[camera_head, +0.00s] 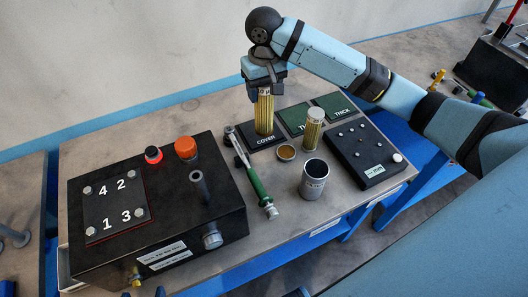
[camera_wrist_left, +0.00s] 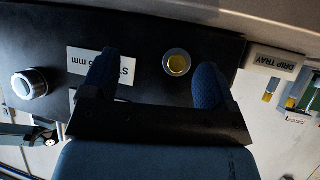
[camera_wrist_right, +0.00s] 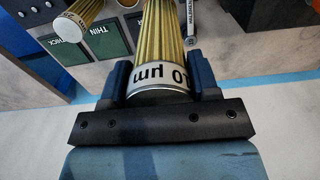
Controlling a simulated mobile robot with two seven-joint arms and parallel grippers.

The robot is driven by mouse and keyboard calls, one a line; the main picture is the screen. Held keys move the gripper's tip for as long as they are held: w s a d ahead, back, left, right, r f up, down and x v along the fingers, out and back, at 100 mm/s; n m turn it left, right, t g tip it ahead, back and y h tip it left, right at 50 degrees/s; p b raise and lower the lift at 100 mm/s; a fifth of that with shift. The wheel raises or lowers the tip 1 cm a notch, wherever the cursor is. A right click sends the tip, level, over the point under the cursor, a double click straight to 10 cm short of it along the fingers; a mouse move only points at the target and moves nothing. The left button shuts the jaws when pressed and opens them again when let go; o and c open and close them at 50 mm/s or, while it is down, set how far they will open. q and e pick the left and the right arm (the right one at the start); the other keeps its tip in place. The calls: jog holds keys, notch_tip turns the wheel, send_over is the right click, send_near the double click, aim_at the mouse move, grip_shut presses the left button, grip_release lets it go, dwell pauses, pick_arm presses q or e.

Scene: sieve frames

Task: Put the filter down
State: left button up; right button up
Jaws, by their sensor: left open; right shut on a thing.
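The held filter (camera_head: 264,112) is a yellow pleated cylinder, upright over the black COVER pad (camera_head: 282,139). I cannot tell whether its bottom touches the pad. My right gripper (camera_head: 264,90) is shut on its top end; the right wrist view shows its white band, marked µm, between the fingers (camera_wrist_right: 158,80). A second yellow filter (camera_head: 313,130) with a pale cap stands nearby, in front of the green pads marked THIN (camera_head: 294,117) and THICK (camera_head: 334,104). My left gripper (camera_wrist_left: 156,78) is open and empty over a black housing (camera_wrist_left: 215,30); the head view does not show it.
An open metal cup (camera_head: 314,182), a small round brass-coloured part (camera_head: 286,152) and a green-handled tool (camera_head: 256,180) lie near the pads. A black box (camera_head: 160,220) with knobs fills the left side. A black panel (camera_head: 364,154) stands right. The left wrist view shows a DRIP TRAY label (camera_wrist_left: 274,62).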

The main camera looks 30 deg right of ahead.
aim_at(264, 108)
notch_tip(264, 108, down, 18)
jog(key=shift+p, duration=0.4)
jog(key=o, duration=0.9)
jog(key=shift+f, duration=0.1)
notch_tip(264, 108, up, 12)
jog(key=shift+r+b, duration=0.15)
jog(key=shift+b, duration=0.3)
